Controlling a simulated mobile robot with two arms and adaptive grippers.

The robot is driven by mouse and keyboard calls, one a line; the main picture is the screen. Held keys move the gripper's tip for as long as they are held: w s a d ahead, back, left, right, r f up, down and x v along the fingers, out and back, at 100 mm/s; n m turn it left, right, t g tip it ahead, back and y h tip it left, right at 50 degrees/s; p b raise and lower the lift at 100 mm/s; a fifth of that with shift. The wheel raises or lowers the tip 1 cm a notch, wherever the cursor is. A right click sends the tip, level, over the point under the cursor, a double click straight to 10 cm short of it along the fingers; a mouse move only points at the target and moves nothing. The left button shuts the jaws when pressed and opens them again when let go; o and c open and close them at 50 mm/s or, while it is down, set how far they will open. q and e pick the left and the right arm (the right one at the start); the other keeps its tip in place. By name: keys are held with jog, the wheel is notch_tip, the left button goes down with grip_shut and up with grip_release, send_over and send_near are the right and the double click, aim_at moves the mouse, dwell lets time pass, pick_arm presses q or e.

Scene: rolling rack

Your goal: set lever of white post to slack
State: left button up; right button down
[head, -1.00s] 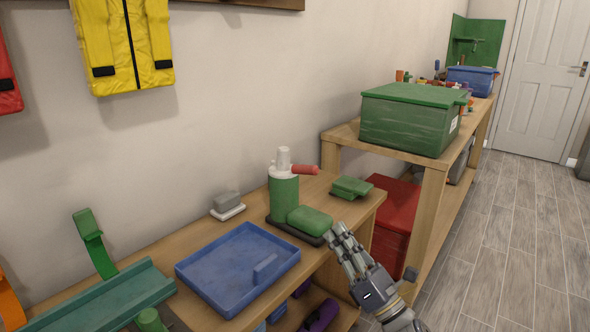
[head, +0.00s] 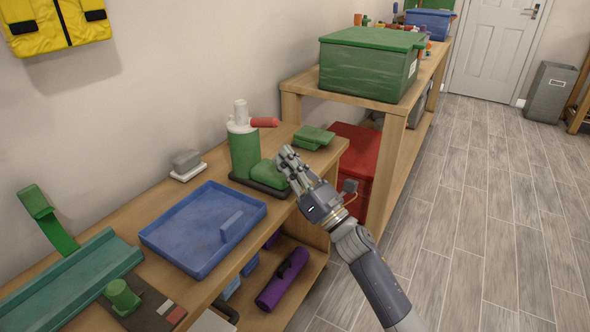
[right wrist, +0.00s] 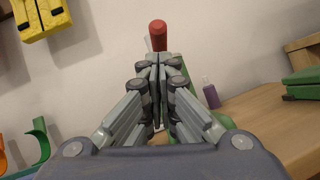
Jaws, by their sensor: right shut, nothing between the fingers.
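The white post (head: 240,114) stands upright on top of a green cylinder (head: 244,152) on the wooden bench. Its red lever (head: 265,122) sticks out sideways to the right, about level in the head view. The red lever end (right wrist: 158,34) also shows in the right wrist view, just beyond my fingertips. My right gripper (head: 285,155) is shut and empty, in front of and below the lever, near the green block (head: 266,173) at the cylinder's foot. In the wrist view the fingers (right wrist: 157,62) hide most of the post. My left gripper is not in view.
A blue tray (head: 190,262) lies left of the post. A grey block on a white base (head: 187,165) is near the wall, and a small green box (head: 314,137) is right of the post. A shelf with a green crate (head: 366,70) stands beyond.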

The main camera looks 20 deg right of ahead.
aim_at(264, 122)
jog(key=shift+x, duration=2.35)
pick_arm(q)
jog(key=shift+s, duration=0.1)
pick_arm(e)
jog(key=shift+r, duration=0.1)
jog(key=shift+p, duration=0.4)
jog(key=shift+s+r+g, duration=0.15)
jog(key=shift+g, duration=0.15)
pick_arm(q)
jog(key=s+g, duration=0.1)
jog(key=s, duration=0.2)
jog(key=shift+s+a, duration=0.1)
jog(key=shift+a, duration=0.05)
